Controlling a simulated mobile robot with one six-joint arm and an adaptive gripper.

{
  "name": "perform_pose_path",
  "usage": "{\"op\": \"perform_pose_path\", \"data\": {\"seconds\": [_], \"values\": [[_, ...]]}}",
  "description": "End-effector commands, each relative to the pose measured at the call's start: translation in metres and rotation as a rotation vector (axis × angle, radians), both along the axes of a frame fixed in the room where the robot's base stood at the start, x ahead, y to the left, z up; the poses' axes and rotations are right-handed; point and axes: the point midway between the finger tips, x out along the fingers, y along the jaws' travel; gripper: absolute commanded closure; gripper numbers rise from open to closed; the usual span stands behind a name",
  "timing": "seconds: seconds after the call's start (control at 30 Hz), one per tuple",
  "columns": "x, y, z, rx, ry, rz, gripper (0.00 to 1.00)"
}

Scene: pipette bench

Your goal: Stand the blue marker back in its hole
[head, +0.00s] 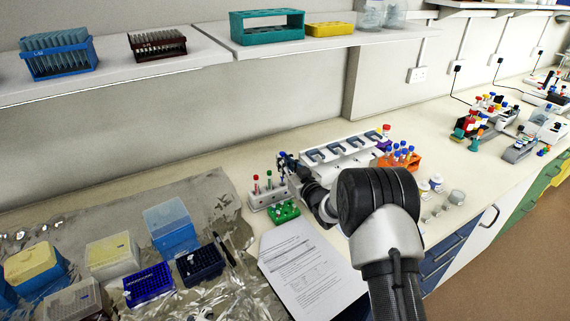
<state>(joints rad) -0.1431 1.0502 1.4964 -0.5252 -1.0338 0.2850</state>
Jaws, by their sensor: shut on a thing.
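The white marker holder (262,200) stands on the bench left of my arm, with a red-topped marker (256,184) and another red one and a green one (269,180) upright in it. My gripper (283,170) is at the right end of this holder, seen small and partly covered by my own arm. It is shut on the blue marker (282,176), of which only a little dark blue shows. The marker looks about upright over the holder's right end. I cannot tell whether its tip is in a hole or above it.
A green rack (285,212) sits just in front of the holder, and a printed sheet (308,268) lies in front of that. A white pipette stand (345,150) and an orange tube rack (401,161) are behind my arm. Foil with tip boxes (172,235) covers the left bench.

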Motion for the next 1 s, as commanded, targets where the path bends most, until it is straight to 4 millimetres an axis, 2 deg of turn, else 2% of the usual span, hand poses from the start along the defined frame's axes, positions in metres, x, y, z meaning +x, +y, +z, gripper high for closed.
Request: {"op": "perform_pose_path", "data": {"seconds": [0.27,0.67,1.0], "values": [[0.0,0.0,-0.001,0.001,-0.001,0.0,1.0],[0.0,0.0,-0.015,0.001,-0.001,0.0,1.0],[0.0,0.0,-0.015,0.001,-0.001,0.0,1.0]]}}
